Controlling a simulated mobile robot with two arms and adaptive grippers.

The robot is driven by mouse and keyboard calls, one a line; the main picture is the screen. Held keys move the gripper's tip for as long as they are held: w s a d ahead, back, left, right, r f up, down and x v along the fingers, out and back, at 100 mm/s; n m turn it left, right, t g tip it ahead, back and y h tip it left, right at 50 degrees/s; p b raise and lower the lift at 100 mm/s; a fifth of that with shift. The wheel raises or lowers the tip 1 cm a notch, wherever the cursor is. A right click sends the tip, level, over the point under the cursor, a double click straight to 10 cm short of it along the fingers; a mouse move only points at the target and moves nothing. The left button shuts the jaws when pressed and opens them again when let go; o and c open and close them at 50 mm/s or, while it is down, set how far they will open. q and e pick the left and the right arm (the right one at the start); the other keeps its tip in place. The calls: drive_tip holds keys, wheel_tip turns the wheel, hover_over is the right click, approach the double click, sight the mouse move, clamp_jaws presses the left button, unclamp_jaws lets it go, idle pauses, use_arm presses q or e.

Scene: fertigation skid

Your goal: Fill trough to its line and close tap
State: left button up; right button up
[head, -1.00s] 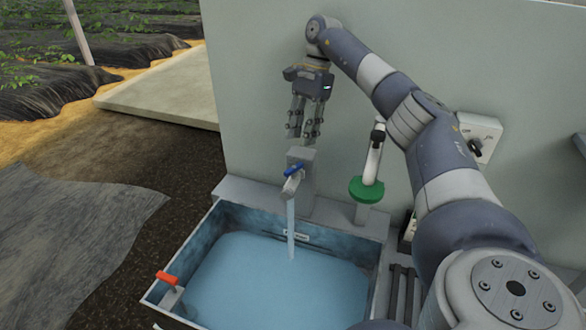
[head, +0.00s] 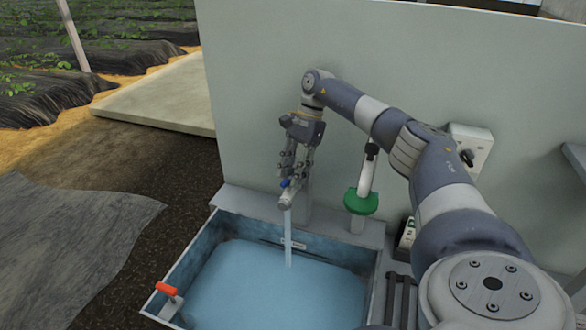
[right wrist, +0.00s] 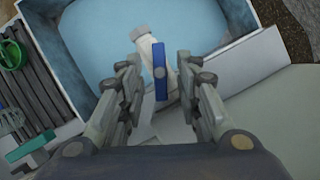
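The grey trough (head: 180,262) holds blue water (head: 262,290). A small label (head: 293,244) shows on its back inner wall; I cannot make out its marking line. The tap (head: 287,202) stands over the back edge, with a stream (head: 288,235) running from its spout into the water. Its blue handle (right wrist: 160,70) is between the spread fingers of my right gripper (right wrist: 158,68), with gaps at both sides. In the head view my right gripper (head: 290,172) points down at the tap, partly hiding the handle. My left gripper is not in view.
A red-handled fitting (head: 167,289) sits at the trough's front left corner. A pale panel (head: 250,95) rises behind, with a switch box (head: 470,150) at right.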

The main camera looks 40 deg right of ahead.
clamp_jaws()
drive_tip(key=shift+m, duration=0.3)
drive_tip(key=m, duration=0.1)
drive_tip(key=m+t+b, duration=0.1)
drive_tip(key=shift+s+f+m, duration=0.1)
drive_tip(key=shift+s+m, duration=0.05)
drive_tip(key=shift+m, duration=0.15)
drive_tip(key=m+t+b, duration=0.1)
drive_tip(key=m, duration=0.1)
drive_tip(key=m+b, duration=0.1)
drive_tip(key=shift+s+m+t+h, duration=0.15)
drive_tip(key=shift+m+t+h, duration=0.25)
drive_tip(key=m+t+b, duration=0.1)
drive_tip(key=m, duration=0.2)
drive_tip(key=shift+s+a+h, duration=0.1)
drive_tip(key=shift+a+h, duration=0.05)
drive_tip(key=shift+h, duration=0.25)
drive_tip(key=shift+a+m+t+h+b, duration=0.1)
drive_tip(key=shift+m+t+h+b, duration=0.35)
drive_tip(key=shift+m, duration=1.15)
drive_tip(key=shift+r, duration=0.2)
